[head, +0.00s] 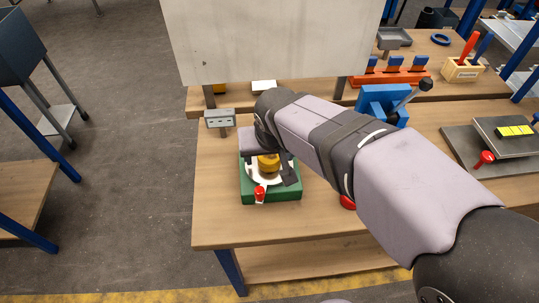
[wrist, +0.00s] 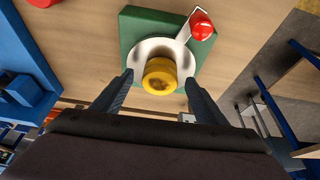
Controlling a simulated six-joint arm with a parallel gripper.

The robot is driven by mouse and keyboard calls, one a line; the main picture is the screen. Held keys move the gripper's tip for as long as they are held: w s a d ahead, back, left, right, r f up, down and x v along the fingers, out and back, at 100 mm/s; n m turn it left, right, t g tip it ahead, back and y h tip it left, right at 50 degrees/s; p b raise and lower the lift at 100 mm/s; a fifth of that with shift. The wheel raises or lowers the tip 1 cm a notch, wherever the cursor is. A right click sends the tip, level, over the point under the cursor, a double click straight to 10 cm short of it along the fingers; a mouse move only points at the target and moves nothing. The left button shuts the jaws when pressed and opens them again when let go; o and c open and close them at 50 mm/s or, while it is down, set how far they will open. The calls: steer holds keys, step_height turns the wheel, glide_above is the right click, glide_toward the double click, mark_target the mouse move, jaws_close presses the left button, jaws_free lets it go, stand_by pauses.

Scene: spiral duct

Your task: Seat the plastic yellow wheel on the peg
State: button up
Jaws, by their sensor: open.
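In the wrist view, the wheel (wrist: 160,76) shows a recessed brownish centre and looks roughly level. My gripper (wrist: 159,80) is open, with one finger on each side of the wheel and a visible gap to both. In the head view my gripper (head: 270,166) comes down over the base and partly covers it. No peg shows apart from the wheel, so I cannot tell how deep the wheel sits.
A red knob on a white lever (wrist: 202,26) stands at the plate's edge. A small grey box (head: 219,118) is behind the base, near the bench's left edge. A blue fixture (head: 383,102) stands to the right. Bare wood (head: 225,225) lies in front.

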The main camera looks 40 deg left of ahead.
mark_target(272, 176)
steer(key=b+v, duration=0.1)
steer(key=v, duration=0.5)
steer(key=shift+d+r, duration=0.1)
steer(key=shift+d, duration=0.05)
stand_by(0.3)
steer(key=w+d+r+m+t+h, duration=0.1)
steer(key=w+d+m, duration=0.2)
steer(key=w+d, duration=0.45)
steer(key=w+d+r+m+t, duration=0.1)
steer(key=w+d+r+m, duration=0.1)
steer(key=w+d, duration=0.5)
steer(key=w+d+f+m+h, duration=0.1)
steer(key=w+d+m, duration=0.1)
steer(key=d, duration=0.6)
steer(key=w+d+f+m+h, duration=0.1)
steer(key=w+d+m, duration=0.1)
steer(key=d, duration=0.5)
steer(key=s+d+f+m+g+h, duration=0.1)
steer(key=s+d+f+m+g, duration=0.1)
steer(key=s+d+f, duration=0.35)
steer(key=s+d+f+m+g, duration=0.1)
steer(key=s+d+f+m, duration=0.15)
steer(key=d, duration=0.55)
steer(key=s+a+f+n+g, duration=0.1)
steer(key=s+f+n, duration=0.3)
steer(key=s+f, duration=0.5)
steer(key=shift+s+f+g+y, duration=0.2)
steer(key=shift+s+g+y, duration=0.25)
steer(key=shift+s, duration=0.35)
